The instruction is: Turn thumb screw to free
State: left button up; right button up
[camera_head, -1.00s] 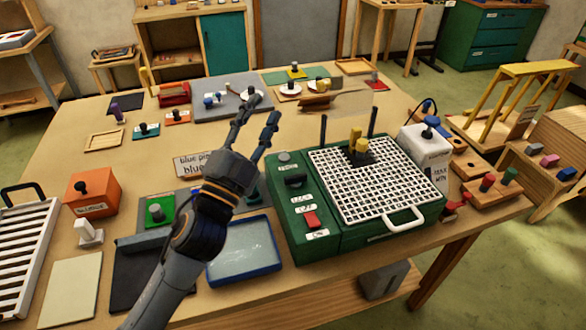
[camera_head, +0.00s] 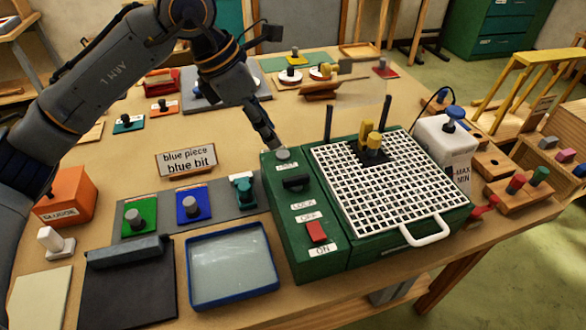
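The green machine (camera_head: 275,215) stands right of centre on the table. Its black thumb screw (camera_head: 296,182) lies crosswise on the left part of the top, between a small label above it and one reading LOCK below. A round grey knob (camera_head: 283,155) sits just behind the screw. My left gripper (camera_head: 274,144) points down, with its fingertips close to the grey knob and behind the black screw. I cannot tell whether it touches the knob. Its fingers overlap in this view, so their gap is hidden. My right gripper is out of view.
A white grid with a handle (camera_head: 425,236) covers the machine's right part, with yellow pieces (camera_head: 372,142) and two dark posts behind. A red switch (camera_head: 316,232) sits at the front left. A blue tray (camera_head: 233,302) and coloured bit blocks (camera_head: 193,206) lie left.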

aim_at(296, 177)
pick_arm(q)
jog(key=p+x, duration=0.3)
jog(key=x, duration=1)
jog(key=shift+w+a+f+p, duration=0.1)
jog(key=shift+w+f+p, duration=0.05)
jog(key=shift+f+p, duration=0.2)
jog(key=shift+c, duration=0.4)
grip_shut()
